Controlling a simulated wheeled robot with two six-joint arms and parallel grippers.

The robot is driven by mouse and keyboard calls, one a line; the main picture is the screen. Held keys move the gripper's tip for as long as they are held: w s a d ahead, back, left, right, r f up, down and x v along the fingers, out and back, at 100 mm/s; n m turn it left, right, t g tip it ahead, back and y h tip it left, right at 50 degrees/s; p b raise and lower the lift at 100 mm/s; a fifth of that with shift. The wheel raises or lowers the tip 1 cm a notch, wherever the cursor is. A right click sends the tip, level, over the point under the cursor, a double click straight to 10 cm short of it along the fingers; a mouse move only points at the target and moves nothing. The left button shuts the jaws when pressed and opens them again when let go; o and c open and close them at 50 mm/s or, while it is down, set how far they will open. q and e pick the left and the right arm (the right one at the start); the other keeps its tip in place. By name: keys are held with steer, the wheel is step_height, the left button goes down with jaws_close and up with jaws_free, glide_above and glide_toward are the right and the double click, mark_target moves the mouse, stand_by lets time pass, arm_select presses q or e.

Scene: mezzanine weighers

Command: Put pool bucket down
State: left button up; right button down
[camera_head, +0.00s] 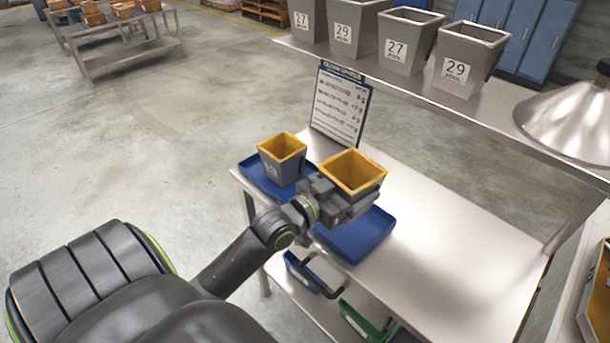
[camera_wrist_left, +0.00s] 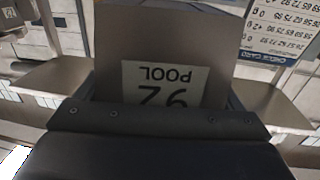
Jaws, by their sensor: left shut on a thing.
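The pool bucket (camera_head: 370,192), grey with a yellow inside, is held upright by my left gripper (camera_head: 345,207). In the left wrist view the bucket (camera_wrist_left: 190,35) fills the space ahead of the dark gripper (camera_wrist_left: 160,115), with a white label reading POOL and partly hidden digits. The held bucket is at the back part of the right blue tray (camera_head: 356,242). Whether its base touches the tray is hidden by the gripper. A smaller grey bucket with a yellow inside (camera_head: 282,162) stands in the left blue tray (camera_head: 250,176). My right gripper is out of view.
A check card sign (camera_head: 340,105) stands behind the trays. A shelf above (camera_head: 440,98) holds several grey buckets and a metal cone (camera_head: 572,118). The steel bench (camera_head: 450,230) is clear to the right. Blue (camera_head: 303,275) and green (camera_head: 362,325) containers sit on the lower shelf.

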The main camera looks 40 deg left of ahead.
mark_target(351, 167)
arm_select(q)
steer(key=shift+n+y, duration=0.5)
steer(key=shift+y, duration=0.3)
steer(key=w+a+b, duration=0.1)
steer(key=w+a, duration=0.1)
steer(key=a, duration=0.1)
steer(key=shift+w+r, duration=0.15)
steer(key=shift+w, duration=0.25)
steer(key=shift+w+a, duration=0.15)
steer(key=shift+w, duration=0.05)
steer(key=shift+a+f+b, duration=0.1)
steer(key=shift+f+b, duration=1.05)
steer(key=shift+f, duration=3.75)
steer(key=shift+f, duration=0.15)
steer(key=o, duration=1.1)
